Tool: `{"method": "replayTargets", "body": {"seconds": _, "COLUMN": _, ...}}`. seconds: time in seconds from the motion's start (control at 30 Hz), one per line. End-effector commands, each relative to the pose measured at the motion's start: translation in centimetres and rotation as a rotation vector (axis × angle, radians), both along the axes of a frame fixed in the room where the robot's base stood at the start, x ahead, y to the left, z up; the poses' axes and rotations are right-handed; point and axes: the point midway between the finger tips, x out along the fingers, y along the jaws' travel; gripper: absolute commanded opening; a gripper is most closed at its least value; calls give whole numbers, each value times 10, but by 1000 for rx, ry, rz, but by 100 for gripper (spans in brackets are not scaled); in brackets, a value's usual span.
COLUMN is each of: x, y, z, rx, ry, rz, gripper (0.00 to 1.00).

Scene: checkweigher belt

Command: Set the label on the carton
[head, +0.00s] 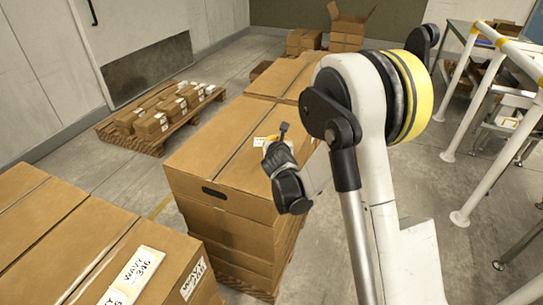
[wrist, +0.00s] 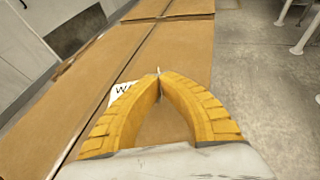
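A large brown carton (head: 225,170) tops a stack in the middle of the head view; its top also fills much of the wrist view (wrist: 190,50). A white label (wrist: 120,90) with black print, starting with "W", shows beside my left finger, partly hidden by it. A white patch, seemingly this label (head: 259,141), shows beside my gripper over the carton top. My gripper (wrist: 158,73) has its yellow fingertips brought together above the carton. A thin pale sliver shows at the tips; I cannot tell whether it is part of the label.
Another carton stack (head: 60,235) with "WAVY 346" labels stands at the near left. A pallet (head: 150,145) of small labelled boxes lies behind it. More cartons (head: 285,75) stand beyond the middle one. White rails (head: 490,95) stand at right. Grey floor between is open.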

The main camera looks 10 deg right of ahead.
Motion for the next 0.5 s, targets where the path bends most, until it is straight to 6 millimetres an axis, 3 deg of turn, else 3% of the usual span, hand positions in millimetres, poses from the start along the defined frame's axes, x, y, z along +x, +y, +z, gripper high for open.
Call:
{"method": "replayTargets", "body": {"seconds": 0.13, "x": 5, "y": 16, "z": -11, "rx": 0, "ry": 1, "rz": 0, "gripper": 0}}
{"method": "replayTargets", "body": {"seconds": 0.27, "x": 5, "y": 19, "z": -18, "rx": 0, "ry": 0, "rz": -1, "gripper": 0}}
{"method": "replayTargets", "body": {"seconds": 0.5, "x": 5, "y": 19, "z": -53, "rx": 0, "ry": 1, "rz": -1, "gripper": 0}}
